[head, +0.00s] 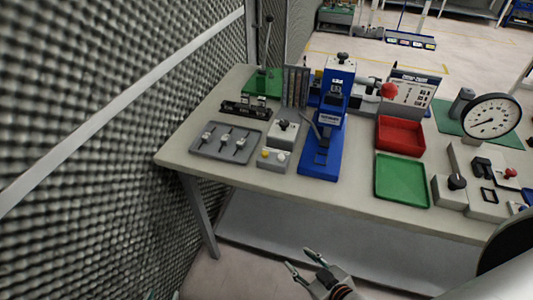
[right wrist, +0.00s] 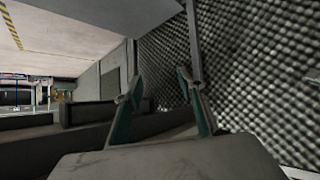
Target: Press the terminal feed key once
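I cannot tell for certain which control is the terminal feed key; no key label is readable. A small grey box (head: 273,159) with a yellow and a pale button stands near the table's front edge. Behind it is a grey block with a black knob (head: 284,130). A blue press (head: 322,150) stands just right of them.
The table (head: 340,202) also holds a grey tray (head: 212,152), a red bin (head: 401,132), a green tray (head: 402,181), a dial gauge (head: 491,117) and a grey lever fixture (head: 450,192). A foam wall (head: 90,130) closes the left side. Floor shows before the table.

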